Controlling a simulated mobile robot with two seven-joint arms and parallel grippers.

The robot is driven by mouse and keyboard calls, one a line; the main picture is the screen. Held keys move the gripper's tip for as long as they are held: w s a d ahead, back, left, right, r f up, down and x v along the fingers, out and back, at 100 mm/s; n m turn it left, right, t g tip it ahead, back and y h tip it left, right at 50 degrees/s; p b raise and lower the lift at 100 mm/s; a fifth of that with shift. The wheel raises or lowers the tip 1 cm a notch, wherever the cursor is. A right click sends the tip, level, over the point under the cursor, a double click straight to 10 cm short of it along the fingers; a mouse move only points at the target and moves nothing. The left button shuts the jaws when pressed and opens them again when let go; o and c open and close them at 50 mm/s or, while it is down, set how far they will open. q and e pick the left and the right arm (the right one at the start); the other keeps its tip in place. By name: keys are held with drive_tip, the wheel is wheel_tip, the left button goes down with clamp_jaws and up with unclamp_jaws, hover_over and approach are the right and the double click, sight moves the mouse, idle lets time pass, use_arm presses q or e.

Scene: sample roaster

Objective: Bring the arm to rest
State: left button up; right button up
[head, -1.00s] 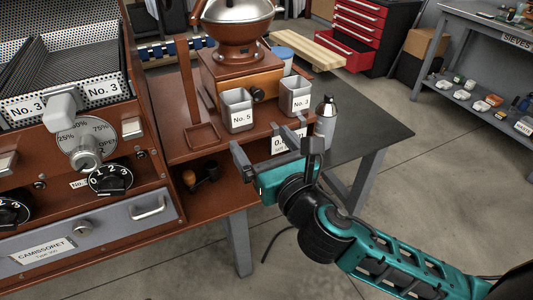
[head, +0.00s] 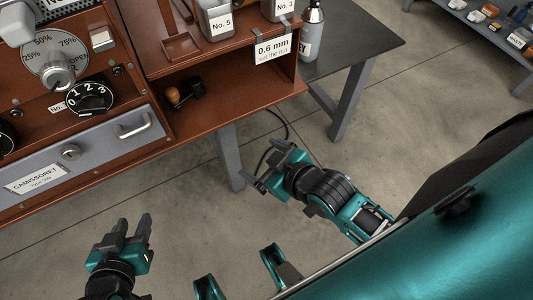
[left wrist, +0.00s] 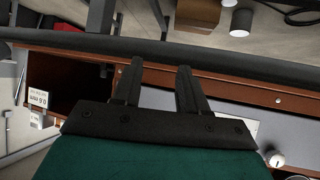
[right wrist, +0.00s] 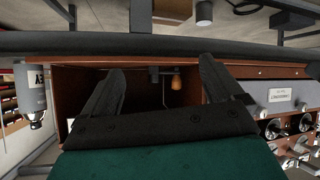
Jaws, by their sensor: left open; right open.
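My left gripper (head: 132,222) is at the bottom left of the head view, over the floor in front of the roaster bench. Its two fingers are apart with nothing between them, also in the left wrist view (left wrist: 160,66). My right gripper (head: 268,166) is over the floor, in front of and below the bench's open shelf. It is open and empty, its fingers wide apart in the right wrist view (right wrist: 161,66). Neither gripper touches anything that I can see.
The brown bench has a drawer front (head: 98,150) and an open shelf holding a small wooden-handled tool (head: 176,97). The dark side table (head: 375,45) is at the right. Floor between is clear.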

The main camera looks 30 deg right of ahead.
use_arm(q)
drive_tip(key=shift+d, duration=0.1)
use_arm(e)
drive_tip(key=shift+s+f+m, duration=0.25)
drive_tip(key=shift+m, duration=0.35)
drive_tip(key=shift+s+f+m, duration=0.2)
drive_tip(key=shift+f+m, duration=0.05)
drive_tip(key=shift+m, duration=0.35)
use_arm(q)
drive_tip(key=shift+y, duration=0.5)
drive_tip(key=a+r+p, duration=0.1)
drive_tip(key=p, duration=0.2)
drive_tip(key=s+a+r+p, duration=0.1)
drive_tip(key=r+p, duration=0.1)
drive_tip(key=a+r+p, duration=0.1)
drive_tip(key=p, duration=0.2)
drive_tip(key=shift+s+r+p, duration=0.2)
drive_tip(key=shift+r+p, duration=0.05)
drive_tip(key=shift+p, duration=0.05)
use_arm(e)
drive_tip(key=shift+h, duration=0.5)
drive_tip(key=d+r, duration=0.1)
drive_tip(key=s+d+r, duration=0.1)
drive_tip(key=r, duration=0.2)
drive_tip(key=shift+s+d+r, duration=0.25)
drive_tip(key=shift+d, duration=0.15)
